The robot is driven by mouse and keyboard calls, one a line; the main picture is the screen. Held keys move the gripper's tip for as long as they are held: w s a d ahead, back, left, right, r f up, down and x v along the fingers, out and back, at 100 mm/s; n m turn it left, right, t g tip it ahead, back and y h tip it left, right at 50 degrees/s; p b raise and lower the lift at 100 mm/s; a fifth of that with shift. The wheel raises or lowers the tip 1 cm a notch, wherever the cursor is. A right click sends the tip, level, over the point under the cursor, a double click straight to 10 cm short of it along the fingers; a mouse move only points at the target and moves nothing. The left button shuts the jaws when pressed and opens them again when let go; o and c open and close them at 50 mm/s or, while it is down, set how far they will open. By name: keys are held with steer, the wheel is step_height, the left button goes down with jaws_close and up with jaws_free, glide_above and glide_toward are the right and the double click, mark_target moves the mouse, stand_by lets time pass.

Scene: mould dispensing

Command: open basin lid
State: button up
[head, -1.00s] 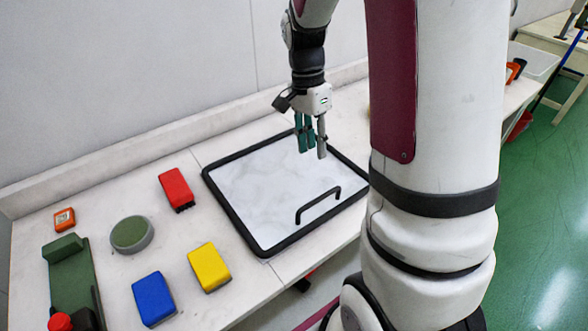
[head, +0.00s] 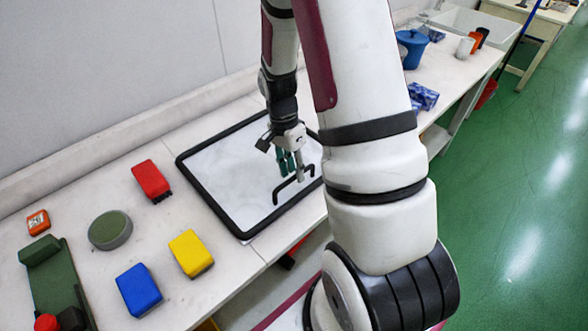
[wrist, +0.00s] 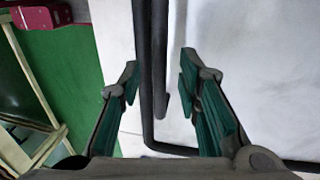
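The basin lid (head: 225,175) is a white marbled panel with a black rim, lying flat and closed in the worktop. Its black bar handle (head: 282,190) stands near the front edge. My gripper (head: 291,170) is low over the lid at the handle, pointing down. In the wrist view, the green-padded fingers of my gripper (wrist: 160,85) are apart. The handle (wrist: 161,100) and part of the lid's black rim show between them, with the white lid panel (wrist: 245,70) to the right. I cannot tell how far above the handle the fingertips are.
Left of the lid are a red block (head: 150,180), a yellow block (head: 190,252), a blue block (head: 138,290) and a round green-topped piece (head: 110,230). A blue pot (head: 412,48) stands farther right. A wall runs behind the worktop.

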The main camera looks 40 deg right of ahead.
steer(key=shift+f, duration=0.2)
jaws_close()
